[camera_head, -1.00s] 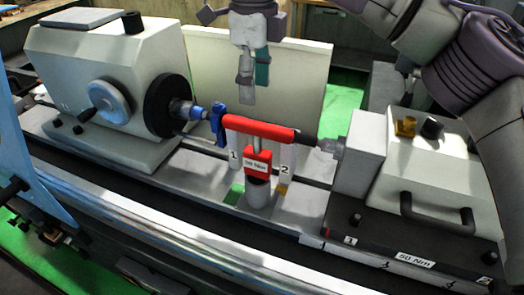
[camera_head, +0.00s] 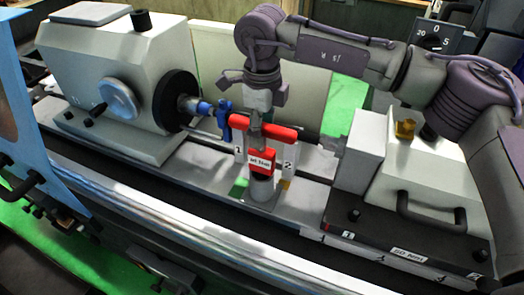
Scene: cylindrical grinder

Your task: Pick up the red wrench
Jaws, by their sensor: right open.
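The red wrench (camera_head: 277,132) stands upright at the middle of the machine bed. It has a red crossbar handle on top and a red block with a white label (camera_head: 262,160) below, in a round grey holder (camera_head: 261,188). My right gripper (camera_head: 256,129) points down from above at the crossbar, with one finger in front of the bar and hiding part of it. It is open. The far finger is mostly hidden, so I cannot tell whether it touches the bar. My left gripper is not in view.
A blue clamp (camera_head: 224,121) stands just left of the wrench handle. White posts labelled 1 and 2 (camera_head: 289,162) flank the wrench. The headstock (camera_head: 120,75) is on the left, the tailstock (camera_head: 358,150) on the right. A bluish panel (camera_head: 15,130) is at the left edge.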

